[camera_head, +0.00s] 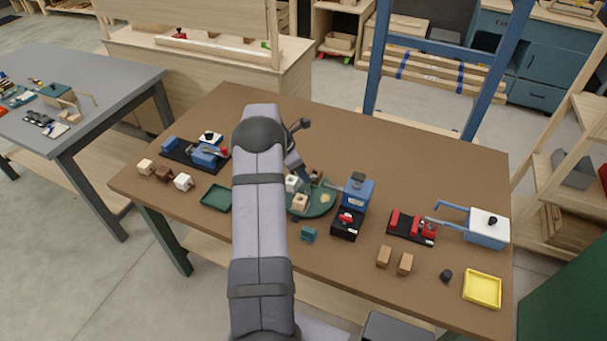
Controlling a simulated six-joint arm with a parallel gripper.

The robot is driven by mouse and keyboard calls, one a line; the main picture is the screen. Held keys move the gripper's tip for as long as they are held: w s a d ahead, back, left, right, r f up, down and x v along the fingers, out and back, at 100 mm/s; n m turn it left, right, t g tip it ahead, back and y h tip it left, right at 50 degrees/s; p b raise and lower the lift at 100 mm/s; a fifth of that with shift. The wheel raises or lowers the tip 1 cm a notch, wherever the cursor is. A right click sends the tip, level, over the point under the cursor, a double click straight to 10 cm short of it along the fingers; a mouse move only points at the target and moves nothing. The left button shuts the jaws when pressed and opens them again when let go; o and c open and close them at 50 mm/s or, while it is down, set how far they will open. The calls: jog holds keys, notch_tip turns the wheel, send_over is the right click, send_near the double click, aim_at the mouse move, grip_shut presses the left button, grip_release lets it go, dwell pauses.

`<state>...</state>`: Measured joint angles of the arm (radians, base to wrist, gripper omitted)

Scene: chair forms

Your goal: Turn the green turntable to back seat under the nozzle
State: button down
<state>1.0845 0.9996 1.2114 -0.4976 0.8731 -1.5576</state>
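The green turntable (318,210) is a round dark-green disc near the middle of the brown table. Small cream blocks stand on its left part, including a cream chair form (300,203), and a flat tan piece (325,198) lies on it. My arm covers the disc's left edge. A blue machine (359,188) stands against the turntable's right side; its nozzle is too small to make out. My gripper (303,174) is low over the back left of the turntable, mostly hidden by my arm. I cannot tell whether it touches anything or is open.
A green tray (216,197) and small blocks lie left of my arm. A teal block (308,234) is just in front of the turntable. A black-and-red unit (347,224), a red clamp fixture (412,227), a blue-and-white device (487,228) and a yellow tray (482,289) stand right.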

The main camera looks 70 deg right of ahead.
jog(key=shift+w+d+m, duration=0.1)
jog(key=shift+m, duration=0.5)
jog(key=shift+d+m+g+y+b, duration=0.2)
jog(key=shift+m+g+y+b, duration=0.35)
jog(key=shift+m, duration=0.85)
jog(key=shift+w+d+r+m+y+b, duration=0.1)
jog(key=shift+d+m+y+b, duration=0.15)
jog(key=shift+m, duration=0.4)
jog(key=shift+m+y+b, duration=0.15)
jog(key=shift+m+y, duration=0.15)
jog(key=shift+m, duration=0.75)
jog(key=c, duration=1.8)
grip_release()
jog(key=shift+a, duration=0.1)
jog(key=shift+c, duration=0.2)
jog(key=shift+r, duration=0.1)
